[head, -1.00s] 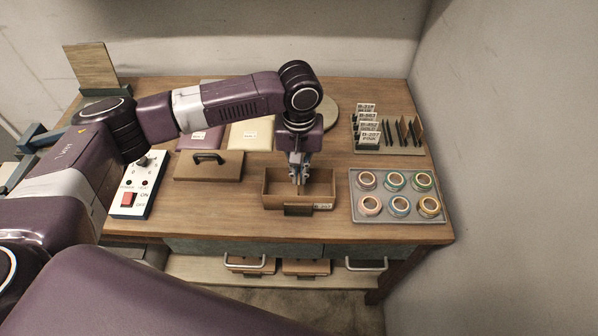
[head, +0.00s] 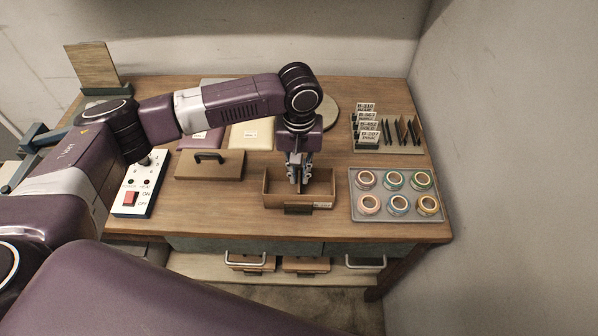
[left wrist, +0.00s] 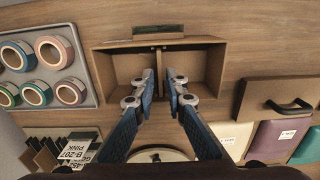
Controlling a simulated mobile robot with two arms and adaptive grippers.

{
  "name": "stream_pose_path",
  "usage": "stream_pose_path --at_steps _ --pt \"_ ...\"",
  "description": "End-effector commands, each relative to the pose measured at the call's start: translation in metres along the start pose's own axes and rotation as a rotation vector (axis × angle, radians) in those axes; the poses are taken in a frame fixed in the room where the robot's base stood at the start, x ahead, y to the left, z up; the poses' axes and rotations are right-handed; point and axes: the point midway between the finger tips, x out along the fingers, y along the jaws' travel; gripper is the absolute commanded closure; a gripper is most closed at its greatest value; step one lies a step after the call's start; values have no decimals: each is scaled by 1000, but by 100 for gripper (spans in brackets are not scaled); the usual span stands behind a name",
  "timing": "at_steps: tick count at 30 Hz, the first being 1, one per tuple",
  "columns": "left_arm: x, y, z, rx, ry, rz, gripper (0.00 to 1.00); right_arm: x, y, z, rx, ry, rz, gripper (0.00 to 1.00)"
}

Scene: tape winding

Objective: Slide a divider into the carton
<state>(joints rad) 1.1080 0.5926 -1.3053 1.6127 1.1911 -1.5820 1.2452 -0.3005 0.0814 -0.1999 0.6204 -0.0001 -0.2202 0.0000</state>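The open brown carton (head: 283,205) sits on the table below my left gripper (head: 301,180). In the left wrist view the carton (left wrist: 103,68) shows two halves, with a thin brown divider (left wrist: 158,60) standing upright across its middle. My left gripper (left wrist: 161,72) has its fingertips apart, one on each side of the divider, at the carton's opening. The divider's lower edge is hidden, so I cannot tell whether it touches the floor. My right gripper is not in view.
A grey tray of tape rolls (head: 354,211) lies right of the carton. Behind it stands a rack (head: 395,149) with labelled cards and dark slats. A brown lid with a handle (head: 208,168) lies to the left, near a switch box (head: 133,198).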

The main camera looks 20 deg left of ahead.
Motion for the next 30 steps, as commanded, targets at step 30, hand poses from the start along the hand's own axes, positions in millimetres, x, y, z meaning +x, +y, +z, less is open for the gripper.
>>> stream_pose_path --at_steps 30 --pt "-108 1 0 1 2 1 75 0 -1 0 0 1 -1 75"
